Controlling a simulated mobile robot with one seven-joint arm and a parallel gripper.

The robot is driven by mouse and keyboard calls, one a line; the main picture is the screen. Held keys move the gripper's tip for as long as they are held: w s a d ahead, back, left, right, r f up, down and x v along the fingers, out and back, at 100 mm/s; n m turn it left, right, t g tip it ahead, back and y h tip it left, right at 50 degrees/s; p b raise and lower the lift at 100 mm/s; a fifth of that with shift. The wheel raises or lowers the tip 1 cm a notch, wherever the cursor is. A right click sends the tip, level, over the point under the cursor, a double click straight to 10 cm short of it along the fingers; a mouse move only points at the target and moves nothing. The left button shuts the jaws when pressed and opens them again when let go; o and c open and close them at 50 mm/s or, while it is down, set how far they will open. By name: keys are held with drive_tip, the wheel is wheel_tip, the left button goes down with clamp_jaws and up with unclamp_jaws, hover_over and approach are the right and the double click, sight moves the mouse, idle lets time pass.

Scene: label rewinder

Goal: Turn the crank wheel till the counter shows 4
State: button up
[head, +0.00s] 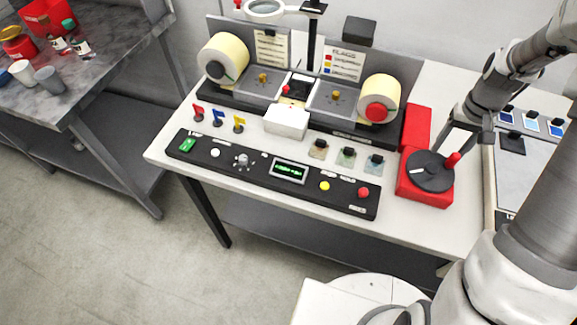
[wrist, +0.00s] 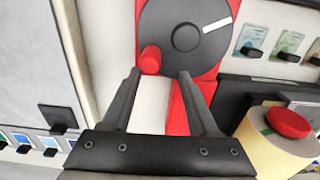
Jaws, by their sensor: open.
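The crank wheel (head: 430,172) is a dark disc on a red base, at the right end of the white table. A red handle (head: 453,160) stands up near its rim, and a white mark lies on the opposite side. The wrist view shows the wheel (wrist: 187,38) at the top and the red handle (wrist: 150,60) just beyond my fingertips. My gripper (head: 464,148) is open, beside and just above the handle; in the wrist view its fingers (wrist: 160,75) are apart with nothing held. The counter (head: 289,170) is a small green-lit display on the black panel; its digits are too small to read.
The black control panel (head: 225,162) has several buttons and a knob. Behind it stands the rewinder with two cream rolls (head: 229,56). A red block (head: 416,126) is behind the wheel. A grey board (head: 510,165) with cards lies to the right.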

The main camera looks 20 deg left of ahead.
wheel_tip(320, 180, up, 8)
drive_tip(key=p, duration=0.5)
idle(0.5)
drive_tip(key=s+a+r+t, duration=0.1)
drive_tip(key=s+a+r, duration=0.1)
drive_tip(key=s+r, duration=0.45)
drive_tip(key=s+a+r+t, duration=0.2)
drive_tip(key=s+r, duration=0.1)
drive_tip(key=r, duration=0.6)
drive_tip(key=s+a+r+t, duration=0.1)
drive_tip(key=s+r, duration=0.1)
drive_tip(key=s, duration=0.4)
drive_tip(key=s+a+r+t, duration=0.1)
drive_tip(key=s+r, duration=0.1)
drive_tip(key=s, duration=0.5)
drive_tip(key=shift+a+r+t, duration=0.25)
drive_tip(key=shift+a+t, duration=0.05)
drive_tip(key=shift+a, duration=0.1)
